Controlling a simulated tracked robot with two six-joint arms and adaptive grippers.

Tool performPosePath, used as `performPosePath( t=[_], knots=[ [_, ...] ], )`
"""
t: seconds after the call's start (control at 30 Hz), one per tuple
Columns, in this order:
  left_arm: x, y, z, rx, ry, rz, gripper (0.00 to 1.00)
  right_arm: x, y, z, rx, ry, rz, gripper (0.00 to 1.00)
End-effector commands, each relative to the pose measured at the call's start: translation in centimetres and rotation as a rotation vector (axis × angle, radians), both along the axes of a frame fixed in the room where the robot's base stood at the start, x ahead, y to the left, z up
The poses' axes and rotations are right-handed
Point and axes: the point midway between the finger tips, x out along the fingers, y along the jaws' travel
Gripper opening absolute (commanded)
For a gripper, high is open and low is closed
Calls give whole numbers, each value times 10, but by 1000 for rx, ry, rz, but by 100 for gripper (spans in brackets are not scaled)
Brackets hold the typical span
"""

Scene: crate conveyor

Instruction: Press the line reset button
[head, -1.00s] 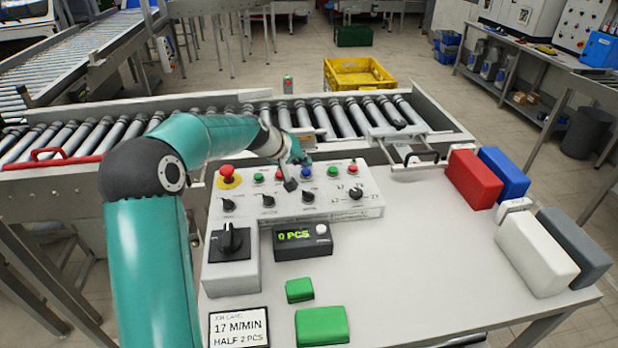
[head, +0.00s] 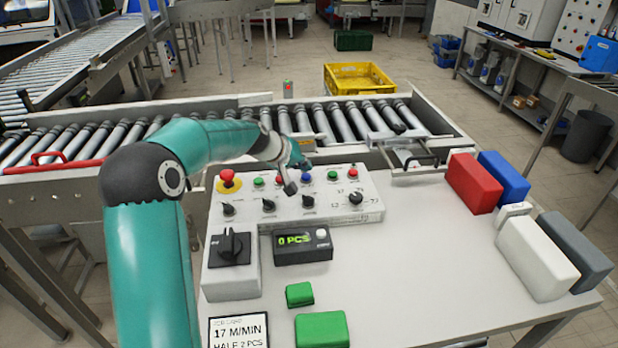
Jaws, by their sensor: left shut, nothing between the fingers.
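A white control panel (head: 330,213) stands at the back of the white table. Its top row has a red mushroom button (head: 227,178) on a yellow ring, a green button (head: 258,181), a blue button (head: 306,177), another green button (head: 332,174) and a red button (head: 353,172). The labels are too small to read, so I cannot tell which is the line reset. My left gripper (head: 290,188) is shut and empty, its tip pointing down just left of the blue button. Contact cannot be told. The hand hides part of the row. My right gripper is out of view.
Black knobs (head: 268,205) sit below the buttons. A rotary switch box (head: 231,270) and a "0 PCS" counter (head: 303,246) stand in front. Green blocks (head: 322,328) lie near the front; red (head: 474,182), blue and pale blocks stand right. A roller conveyor (head: 345,122) runs behind.

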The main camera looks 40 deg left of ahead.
Motion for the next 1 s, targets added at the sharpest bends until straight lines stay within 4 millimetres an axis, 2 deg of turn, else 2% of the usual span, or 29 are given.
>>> performPosePath(
  t=[0.53, 1.0],
  knots=[
    [1, -1, -8, 0, 0, -2, 0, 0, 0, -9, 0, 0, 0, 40],
    [1, -1, -8, 0, 0, -2, 0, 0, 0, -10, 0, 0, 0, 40]
  ],
)
